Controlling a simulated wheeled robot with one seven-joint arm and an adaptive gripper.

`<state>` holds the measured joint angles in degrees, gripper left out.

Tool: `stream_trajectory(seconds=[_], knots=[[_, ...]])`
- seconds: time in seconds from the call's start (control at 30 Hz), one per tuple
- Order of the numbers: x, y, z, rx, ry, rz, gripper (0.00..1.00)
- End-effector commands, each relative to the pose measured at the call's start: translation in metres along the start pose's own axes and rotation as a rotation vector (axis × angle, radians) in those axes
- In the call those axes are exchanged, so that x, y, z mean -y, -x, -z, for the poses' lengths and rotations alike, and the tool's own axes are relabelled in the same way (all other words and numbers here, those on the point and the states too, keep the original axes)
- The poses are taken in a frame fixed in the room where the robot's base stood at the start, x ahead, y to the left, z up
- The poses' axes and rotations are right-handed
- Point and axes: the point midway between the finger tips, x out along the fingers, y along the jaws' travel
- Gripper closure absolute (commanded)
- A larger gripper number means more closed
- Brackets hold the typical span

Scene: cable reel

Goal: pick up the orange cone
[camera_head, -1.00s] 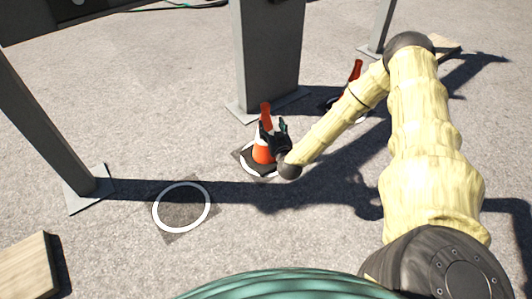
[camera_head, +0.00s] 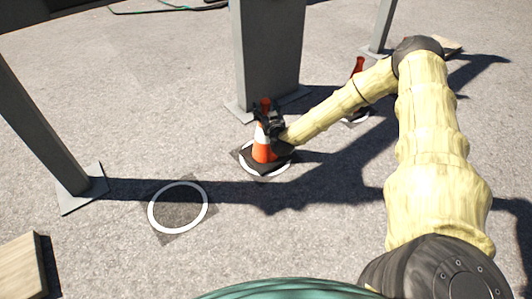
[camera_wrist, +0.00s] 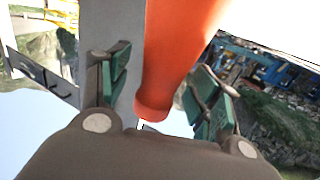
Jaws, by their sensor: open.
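The orange cone (camera_head: 262,151) has a white band and a dark base and stands upright on a dark patch with a white ring (camera_head: 252,171). My gripper (camera_head: 266,113) is at the cone's upper part, just right of its top. In the wrist view, the cone's orange upper part (camera_wrist: 174,60) lies between the green-padded fingers of my gripper (camera_wrist: 162,90). The fingers are open, with a gap on both sides of the cone. The gripper hides part of the cone's right side in the head view.
A second orange cone (camera_head: 358,72) stands behind my arm, partly hidden. An empty white ring (camera_head: 178,208) lies at the front left. A wide grey post (camera_head: 266,55) rises just behind the cone. Another grey post (camera_head: 40,125) stands at left, and a wooden board (camera_head: 22,268) lies at front left.

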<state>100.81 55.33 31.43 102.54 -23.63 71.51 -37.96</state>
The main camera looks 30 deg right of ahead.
Motion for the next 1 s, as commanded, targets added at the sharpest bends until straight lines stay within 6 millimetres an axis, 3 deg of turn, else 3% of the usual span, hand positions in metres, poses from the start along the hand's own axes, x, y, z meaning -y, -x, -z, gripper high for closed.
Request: stream_trajectory(seconds=[0.33, 0.67, 1.0], knots=[[0.0004, -0.0047, 0.0008, 0.0, 0.0, 0.0, 0.38], [0.0003, -0.0045, 0.0005, 0.0, -0.001, 0.0, 0.98], [0.0005, -0.0049, 0.0016, -0.002, -0.001, 0.0, 1.0]])
